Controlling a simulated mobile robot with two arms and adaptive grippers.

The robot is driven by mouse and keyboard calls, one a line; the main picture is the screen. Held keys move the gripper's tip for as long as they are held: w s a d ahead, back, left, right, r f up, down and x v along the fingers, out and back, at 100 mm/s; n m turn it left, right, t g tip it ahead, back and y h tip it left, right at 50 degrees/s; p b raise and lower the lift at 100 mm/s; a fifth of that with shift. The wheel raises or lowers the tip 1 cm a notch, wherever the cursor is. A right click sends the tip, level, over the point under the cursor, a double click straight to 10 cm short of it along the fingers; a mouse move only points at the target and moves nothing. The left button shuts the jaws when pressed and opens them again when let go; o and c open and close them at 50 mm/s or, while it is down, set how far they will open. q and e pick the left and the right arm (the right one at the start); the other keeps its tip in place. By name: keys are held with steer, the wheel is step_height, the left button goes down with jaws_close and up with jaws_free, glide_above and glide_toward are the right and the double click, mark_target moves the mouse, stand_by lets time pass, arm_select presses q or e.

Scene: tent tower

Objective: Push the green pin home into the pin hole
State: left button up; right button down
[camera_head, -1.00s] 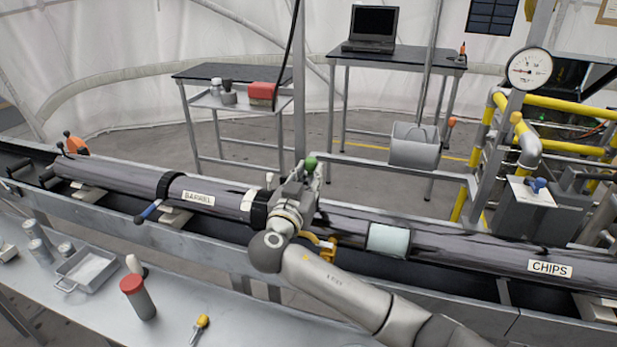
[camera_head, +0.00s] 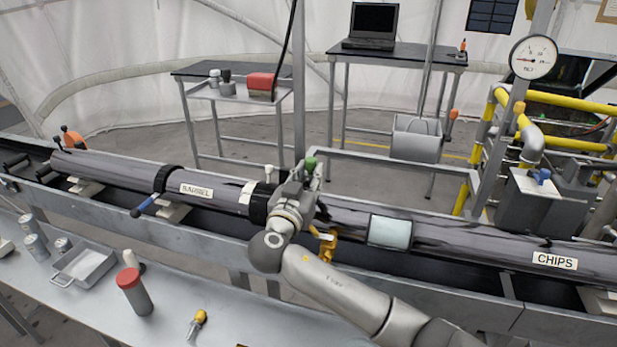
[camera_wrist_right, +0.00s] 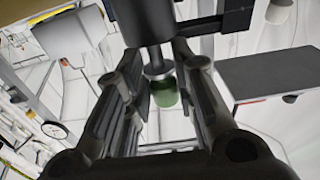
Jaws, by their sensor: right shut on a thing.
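The green pin (camera_head: 310,163) shows as a green knob at the tip of my right gripper (camera_head: 303,176), above the long dark barrel (camera_head: 222,193). In the right wrist view the green knob (camera_wrist_right: 163,93) sits between the two dark fingers, with a grey collar and a dark cylinder beyond it. My right gripper is shut on the green pin. The pin hole is hidden behind the gripper and I cannot tell how deep the pin sits. My left gripper is not in view.
A white-topped post (camera_head: 269,172) stands just left of the gripper. The front bench (camera_head: 245,312) holds a red-capped canister (camera_head: 134,291), a tray (camera_head: 84,263) and a yellow-handled screwdriver (camera_head: 198,322).

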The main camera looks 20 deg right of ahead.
steer(key=shift+f+b, duration=0.5)
steer(key=shift+f, duration=0.05)
steer(key=c, duration=1.1)
jaws_free()
steer(key=shift+f, duration=0.1)
steer(key=shift+s, duration=0.1)
steer(key=v, duration=1.1)
steer(key=shift+s+a, duration=0.25)
steer(key=shift+s, duration=0.1)
